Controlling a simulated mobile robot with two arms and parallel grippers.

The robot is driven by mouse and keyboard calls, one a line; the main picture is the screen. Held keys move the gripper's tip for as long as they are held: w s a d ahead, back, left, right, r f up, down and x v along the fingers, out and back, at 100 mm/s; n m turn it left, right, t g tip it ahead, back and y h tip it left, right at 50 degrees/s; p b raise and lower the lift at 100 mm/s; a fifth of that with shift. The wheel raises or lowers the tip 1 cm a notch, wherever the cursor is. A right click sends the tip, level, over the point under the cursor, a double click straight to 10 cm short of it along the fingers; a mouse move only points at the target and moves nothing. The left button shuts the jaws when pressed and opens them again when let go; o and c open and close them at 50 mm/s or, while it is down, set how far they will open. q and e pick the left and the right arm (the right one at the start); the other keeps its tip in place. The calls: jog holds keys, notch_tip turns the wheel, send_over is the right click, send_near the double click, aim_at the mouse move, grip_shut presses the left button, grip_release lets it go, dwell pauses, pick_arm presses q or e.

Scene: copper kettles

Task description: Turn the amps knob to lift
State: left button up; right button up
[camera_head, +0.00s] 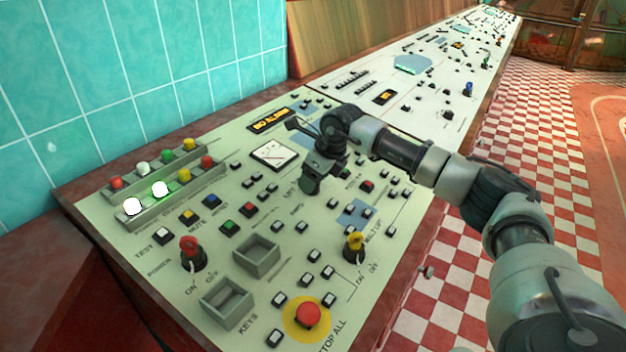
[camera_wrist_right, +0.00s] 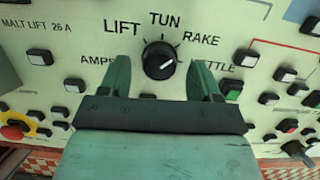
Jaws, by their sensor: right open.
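The amps knob (camera_wrist_right: 159,59) is a round black dial on the pale panel in the right wrist view. Around it are printed AMPS, LIFT, TUN, RAKE and KETTLE. Its white mark lies on its right side and appears to point toward KETTLE rather than LIFT. My right gripper (camera_wrist_right: 161,68) is open, with one green finger on each side of the knob and gaps to it. I cannot tell its depth to the panel. In the head view my right gripper (camera_head: 311,184) hangs over the panel and hides the knob. My left gripper is not in view.
The panel has a red stop button (camera_head: 308,313), a red key switch (camera_head: 190,248), a yellow key switch (camera_head: 354,245), a meter (camera_head: 272,153) and many small buttons. Raised lamp rows stand at left. Checkered floor (camera_head: 556,165) is at right.

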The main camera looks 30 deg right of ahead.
jog(key=shift+w+a+f, duration=0.1)
jog(key=shift+w+f, duration=0.15)
jog(key=shift+f, duration=0.4)
jog(key=c, duration=0.9)
